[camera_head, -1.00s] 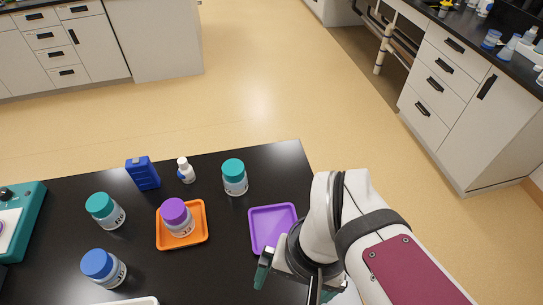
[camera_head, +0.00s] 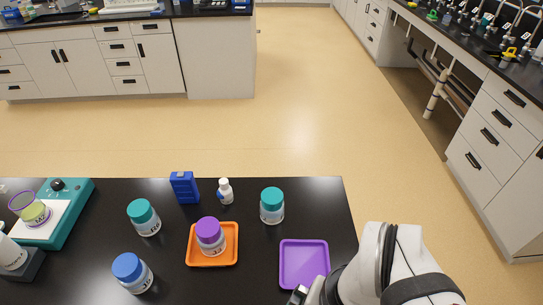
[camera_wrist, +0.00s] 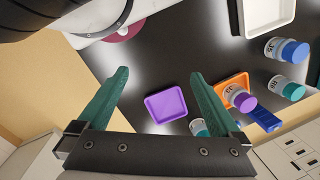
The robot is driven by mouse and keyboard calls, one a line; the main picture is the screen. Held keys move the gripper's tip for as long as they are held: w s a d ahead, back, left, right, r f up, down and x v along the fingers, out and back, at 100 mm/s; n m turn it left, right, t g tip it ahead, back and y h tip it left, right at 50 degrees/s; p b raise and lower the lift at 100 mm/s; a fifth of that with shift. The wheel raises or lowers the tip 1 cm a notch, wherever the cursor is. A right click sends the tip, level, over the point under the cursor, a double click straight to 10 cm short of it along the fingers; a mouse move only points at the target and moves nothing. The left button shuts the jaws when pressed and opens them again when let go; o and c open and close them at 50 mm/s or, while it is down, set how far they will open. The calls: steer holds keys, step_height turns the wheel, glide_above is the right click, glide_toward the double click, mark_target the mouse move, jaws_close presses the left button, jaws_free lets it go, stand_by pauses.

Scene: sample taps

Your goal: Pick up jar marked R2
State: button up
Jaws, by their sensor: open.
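Several white jars stand on the black bench; their labels are too small to read surely, so I cannot tell which is R2. One has a blue lid (camera_head: 132,272), one a teal lid at left (camera_head: 145,219), one a teal lid at right (camera_head: 272,206), and one a purple lid (camera_head: 210,238). The purple-lidded jar stands in an orange tray (camera_head: 232,229). In the wrist view, my gripper (camera_wrist: 159,74) is open and empty, its green fingers apart above the bench. The right teal-lidded jar (camera_wrist: 199,128) is partly hidden behind a finger there.
An empty purple tray (camera_head: 304,264) lies near my arm. A blue box (camera_head: 184,187) and a small white bottle (camera_head: 225,191) stand at the bench's back. A teal device (camera_head: 66,218) with a cup (camera_head: 34,212) is at left. A white tray (camera_wrist: 268,14) shows in the wrist view.

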stand_by(0.3)
step_height(320, 180, up, 5)
steer(key=n+t+y, duration=0.2)
steer(key=n+t, duration=0.7)
steer(key=t, duration=0.4)
glide_above(269, 191)
steer(key=s+d, duration=0.2)
steer(key=s, duration=0.4)
step_height(269, 191, down, 5)
steer(key=f, duration=1.3)
steer(key=shift+w+f, duration=0.2)
steer(key=shift+f, duration=0.05)
steer(key=x, duration=0.7)
steer(key=shift+w+f, duration=0.2)
steer(key=shift+w, duration=0.1)
jaws_close()
